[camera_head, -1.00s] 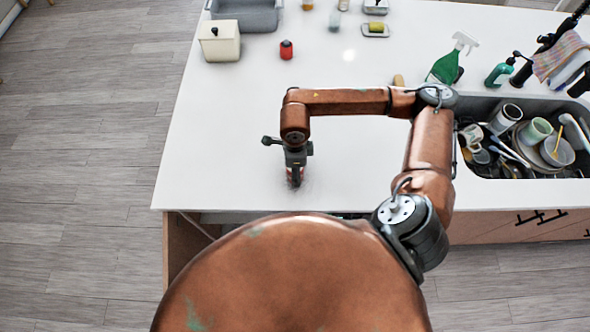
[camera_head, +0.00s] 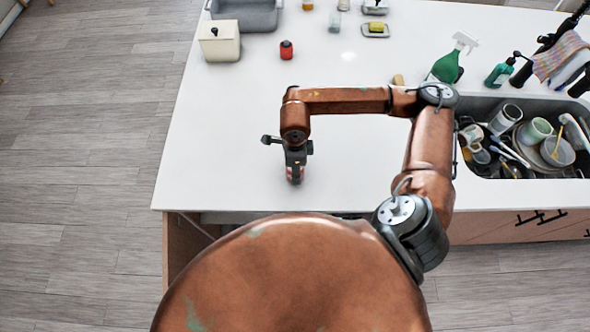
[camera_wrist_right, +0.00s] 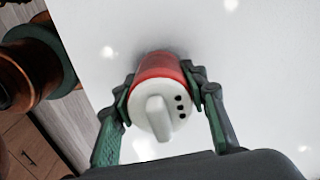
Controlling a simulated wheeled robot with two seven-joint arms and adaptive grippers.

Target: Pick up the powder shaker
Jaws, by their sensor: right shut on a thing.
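The powder shaker (camera_wrist_right: 161,92) is a red cylinder with a white top that has dark holes and a raised ridge, seen from its top end in the right wrist view. My right gripper (camera_wrist_right: 163,98) has one green-and-dark finger on each side of it and is shut on its body. In the head view the gripper (camera_head: 296,168) points down near the counter's front edge, and the shaker (camera_head: 295,174) shows partly below it. I cannot tell whether the shaker touches the counter. My left gripper is not in view.
The white counter (camera_head: 225,140) is clear around the gripper. A green spray bottle (camera_head: 445,66) and a dish-filled sink (camera_head: 487,109) are right.

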